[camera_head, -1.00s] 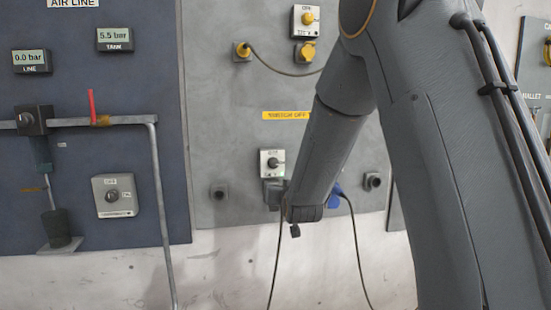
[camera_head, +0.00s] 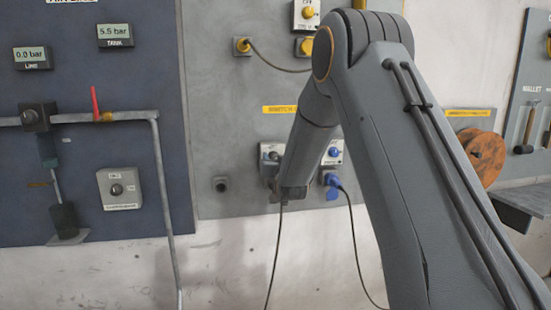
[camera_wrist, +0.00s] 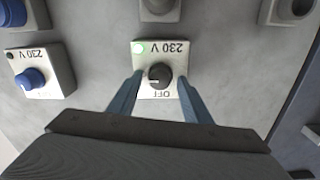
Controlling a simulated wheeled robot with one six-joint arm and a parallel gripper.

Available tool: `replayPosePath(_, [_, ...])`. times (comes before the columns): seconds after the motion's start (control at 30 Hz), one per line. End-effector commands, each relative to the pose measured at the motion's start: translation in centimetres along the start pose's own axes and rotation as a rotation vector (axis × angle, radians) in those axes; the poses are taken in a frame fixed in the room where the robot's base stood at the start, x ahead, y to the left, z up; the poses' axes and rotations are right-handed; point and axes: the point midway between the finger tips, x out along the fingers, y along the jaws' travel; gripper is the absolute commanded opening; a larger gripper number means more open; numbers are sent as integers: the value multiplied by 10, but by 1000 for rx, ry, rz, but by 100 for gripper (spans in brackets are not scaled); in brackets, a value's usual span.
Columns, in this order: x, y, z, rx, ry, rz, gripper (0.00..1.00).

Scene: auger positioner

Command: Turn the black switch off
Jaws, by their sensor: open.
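The black switch is a round black knob (camera_wrist: 160,76) on a white box marked 230 V and OFF, upside down in the wrist view. A small green light on the box is lit. A pale mark on the knob seems to point left, away from the OFF label. My gripper (camera_wrist: 160,80) is open, with one finger on each side of the knob; I cannot tell whether they touch it. In the head view the white switch box (camera_head: 264,150) is partly covered by my arm, and my fingers are hidden.
A blue knob (camera_wrist: 31,79) on a similar box is at the left in the wrist view. A blue plug (camera_head: 332,190) with a hanging cable is below it in the head view. A grey pipe (camera_head: 160,180) runs down at left.

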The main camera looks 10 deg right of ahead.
Motion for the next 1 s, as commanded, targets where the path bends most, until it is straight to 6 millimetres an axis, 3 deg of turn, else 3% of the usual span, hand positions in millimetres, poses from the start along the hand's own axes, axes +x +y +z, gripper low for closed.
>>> replayPosePath(0.27, [1, 0, 1, 0, -1, 0, 43])
replayPosePath(0.5, [1, 0, 1, 0, -1, 1, 6])
replayPosePath(1.0, [2, 1, 2, -145, 7, 0, 6])
